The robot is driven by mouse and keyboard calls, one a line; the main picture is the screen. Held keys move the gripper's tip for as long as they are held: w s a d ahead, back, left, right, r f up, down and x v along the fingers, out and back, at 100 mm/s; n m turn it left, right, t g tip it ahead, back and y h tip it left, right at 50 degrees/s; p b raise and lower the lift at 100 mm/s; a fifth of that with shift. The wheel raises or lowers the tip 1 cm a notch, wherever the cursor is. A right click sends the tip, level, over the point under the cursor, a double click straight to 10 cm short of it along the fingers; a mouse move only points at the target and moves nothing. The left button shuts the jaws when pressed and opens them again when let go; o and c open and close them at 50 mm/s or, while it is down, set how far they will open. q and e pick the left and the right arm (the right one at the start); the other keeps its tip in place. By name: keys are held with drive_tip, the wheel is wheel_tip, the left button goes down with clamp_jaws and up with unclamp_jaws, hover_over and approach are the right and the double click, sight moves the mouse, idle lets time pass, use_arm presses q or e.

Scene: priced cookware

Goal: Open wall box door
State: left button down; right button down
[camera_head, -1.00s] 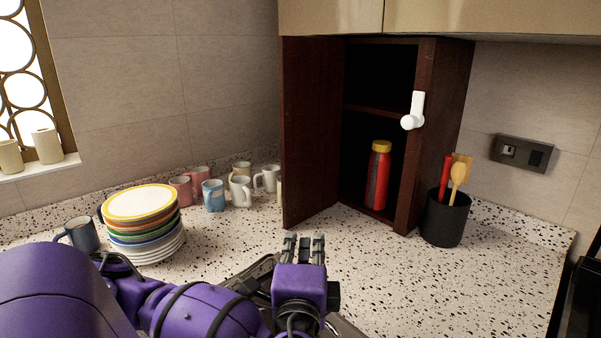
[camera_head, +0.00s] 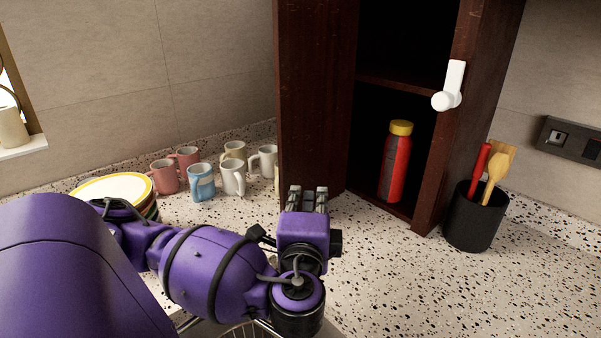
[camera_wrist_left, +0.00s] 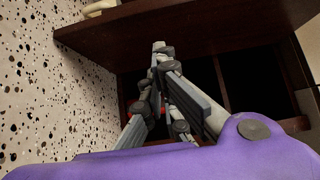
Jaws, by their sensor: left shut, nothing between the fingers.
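The dark brown wooden wall box (camera_head: 440,170) stands at the back of the counter, with a middle shelf and a white latch (camera_head: 449,87) on its right front edge. Its door (camera_head: 311,100) stands wide open on the left side, and the inside shows. A red bottle with a yellow cap (camera_head: 396,165) stands in the lower compartment. My left gripper (camera_head: 308,194) is shut and empty, in front of the door's lower part. In the left wrist view the shut fingers (camera_wrist_left: 160,52) point at the door panel (camera_wrist_left: 190,32); I cannot tell whether they touch it. My right gripper is not in view.
A black utensil holder (camera_head: 473,218) with red and wooden tools stands right of the box. Several mugs (camera_head: 202,182) and a stack of plates (camera_head: 115,188) stand on the left. The speckled counter (camera_head: 400,285) is clear at the front right.

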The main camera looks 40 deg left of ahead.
use_arm(q)
drive_tip(key=w+a, duration=0.2)
drive_tip(key=a, duration=0.1)
drive_tip(key=w+a+p, duration=0.1)
drive_tip(key=w+a, duration=0.1)
drive_tip(key=a, duration=0.1)
drive_tip(key=w+a+p, duration=0.1)
drive_tip(key=w+a, duration=0.1)
drive_tip(key=a, duration=0.1)
drive_tip(key=shift+w, duration=0.15)
drive_tip(key=shift+f, duration=0.1)
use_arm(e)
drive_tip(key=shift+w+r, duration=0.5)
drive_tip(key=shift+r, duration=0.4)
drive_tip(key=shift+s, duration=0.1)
